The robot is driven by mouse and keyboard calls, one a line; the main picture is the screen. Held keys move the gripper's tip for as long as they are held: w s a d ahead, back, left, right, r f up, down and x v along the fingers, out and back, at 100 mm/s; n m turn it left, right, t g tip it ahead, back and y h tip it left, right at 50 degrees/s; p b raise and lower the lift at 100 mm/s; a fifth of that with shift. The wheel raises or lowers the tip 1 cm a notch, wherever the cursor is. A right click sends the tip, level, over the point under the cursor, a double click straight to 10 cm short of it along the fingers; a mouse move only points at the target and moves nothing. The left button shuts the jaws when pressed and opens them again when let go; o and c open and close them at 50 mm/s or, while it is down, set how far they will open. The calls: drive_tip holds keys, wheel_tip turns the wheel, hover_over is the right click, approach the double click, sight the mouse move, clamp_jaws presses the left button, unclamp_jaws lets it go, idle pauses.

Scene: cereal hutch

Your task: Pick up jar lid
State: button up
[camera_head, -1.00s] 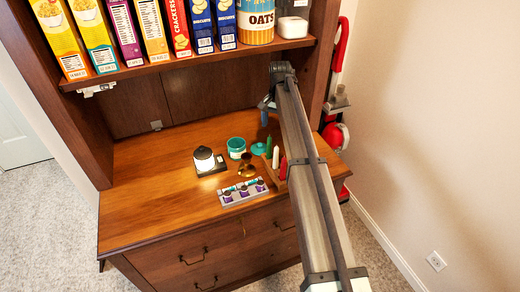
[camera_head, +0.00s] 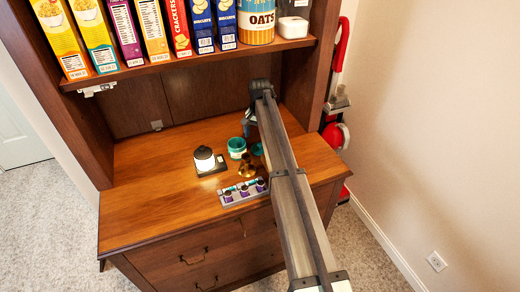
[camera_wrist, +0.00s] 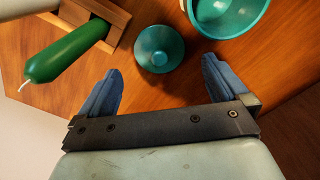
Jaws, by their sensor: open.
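The teal jar lid (camera_wrist: 159,48) lies on the wooden desk top, near the upper middle of the wrist view. In the head view only a small part of the lid (camera_head: 257,149) shows beside my arm. My gripper (camera_wrist: 160,72) is open and empty, with its blue fingers pointing toward the lid. In the wrist view the lid sits a little beyond the fingertips, between their lines. In the head view my gripper (camera_head: 248,126) is above the desk near the teal jar (camera_head: 237,148). The open jar (camera_wrist: 232,14) stands right of the lid in the wrist view.
A green candle (camera_wrist: 66,55) and a wooden holder (camera_wrist: 118,14) are close to the left finger. A black-and-white lantern (camera_head: 204,158), brass pieces (camera_head: 246,169) and a tray of small purple-labelled pots (camera_head: 243,191) stand nearby. The desk's left side is clear. Cereal boxes line the shelf above.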

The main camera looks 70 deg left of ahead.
sight(260, 144)
drive_tip(key=shift+f, duration=2.65)
drive_tip(key=shift+c, duration=0.5)
drive_tip(key=c, duration=0.9)
drive_tip(key=shift+o, duration=0.2)
drive_tip(key=shift+r, duration=0.1)
wheel_tip(260, 144, up, 9)
drive_tip(key=shift+s+r, duration=0.15)
drive_tip(key=shift+r, duration=0.05)
drive_tip(key=s+r, duration=0.3)
drive_tip(key=s, duration=0.6)
drive_tip(key=shift+a+r, duration=0.35)
